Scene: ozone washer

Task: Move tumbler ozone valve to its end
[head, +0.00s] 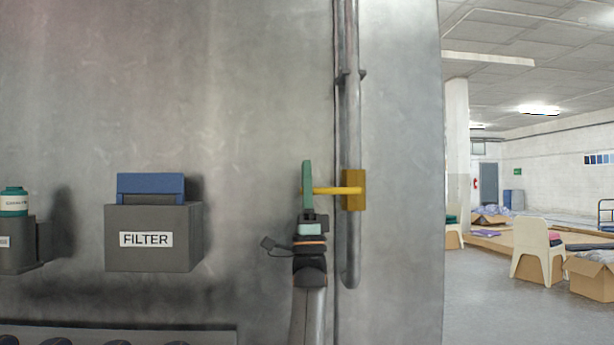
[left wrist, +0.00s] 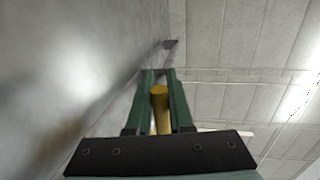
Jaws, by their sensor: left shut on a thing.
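The tumbler ozone valve has a yellow lever (head: 335,190) that points left, about level, from a yellow block (head: 354,190) on a vertical grey pipe (head: 349,120). My left gripper (head: 307,180) stands upright at the lever's left end, with its green fingers shut on the lever. In the left wrist view the yellow lever (left wrist: 160,105) lies between the two green fingers (left wrist: 162,90). Part of the lever's end is hidden behind the fingers in the head view. My right gripper is in neither view.
A grey FILTER box (head: 150,238) with a blue block (head: 150,186) in it is on the metal wall left of my gripper. A green-topped container (head: 14,202) is at the far left. Chairs (head: 538,252) and cardboard boxes (head: 592,280) stand far off at the right.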

